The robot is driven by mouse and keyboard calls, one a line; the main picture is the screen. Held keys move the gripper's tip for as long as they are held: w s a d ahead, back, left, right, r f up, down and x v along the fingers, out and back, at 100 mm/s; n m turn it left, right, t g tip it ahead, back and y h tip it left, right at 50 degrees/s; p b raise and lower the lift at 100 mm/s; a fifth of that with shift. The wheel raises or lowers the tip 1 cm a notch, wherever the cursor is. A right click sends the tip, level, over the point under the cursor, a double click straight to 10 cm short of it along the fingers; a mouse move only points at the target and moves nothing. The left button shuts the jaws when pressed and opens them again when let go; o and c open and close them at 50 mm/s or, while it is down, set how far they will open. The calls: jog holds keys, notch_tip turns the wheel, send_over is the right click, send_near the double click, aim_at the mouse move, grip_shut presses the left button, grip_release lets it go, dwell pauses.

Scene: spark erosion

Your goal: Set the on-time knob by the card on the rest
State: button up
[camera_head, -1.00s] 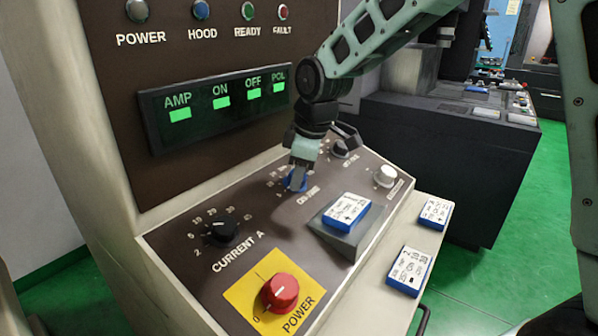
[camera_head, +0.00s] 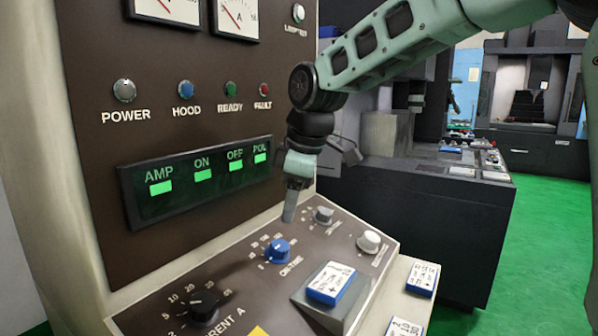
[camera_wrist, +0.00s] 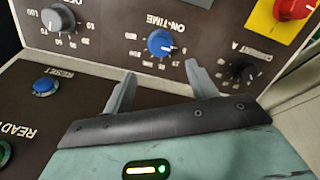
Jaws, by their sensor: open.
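The blue on-time knob (camera_head: 277,251) sits on the sloped console panel, with its scale marks around it and the ON-TIME label below. The card (camera_head: 331,283), white with a blue edge, lies on the rest (camera_head: 318,312), a raised wedge right of the knob. Its print is too small to read.
The black current knob (camera_head: 204,306) is at lower left, a grey knob (camera_head: 323,215) and a white knob (camera_head: 369,241) at right. More cards (camera_head: 423,278) lie on the side shelf. The upright panel carries a green display (camera_head: 200,180).

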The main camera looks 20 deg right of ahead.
jog(key=v, duration=0.6)
jog(key=shift+r, duration=0.2)
jog(key=shift+s, duration=0.1)
